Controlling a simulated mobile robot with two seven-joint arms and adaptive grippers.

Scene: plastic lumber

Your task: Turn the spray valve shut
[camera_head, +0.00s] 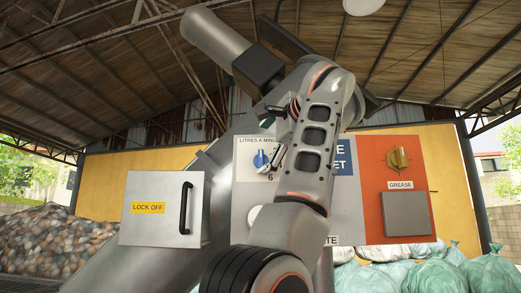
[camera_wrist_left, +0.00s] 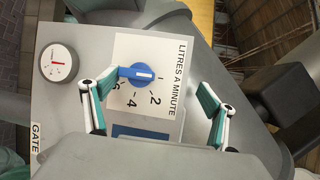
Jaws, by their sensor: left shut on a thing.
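The blue valve knob (camera_head: 261,158) is on the white "LITRES A MINUTE" plate (camera_head: 245,148) of the grey panel. In the left wrist view the knob (camera_wrist_left: 142,74) shows a white pointer line towards the panel's top, with 2, 4 and 6 marked around its side. My left gripper (camera_head: 280,150) is at the knob, coming from the right in the head view. My right gripper is out of view.
A round gauge (camera_wrist_left: 58,63) sits beside the dial plate. A "LOCK OFF" box (camera_head: 150,225) with a black handle projects at left. My arm covers much of the middle.

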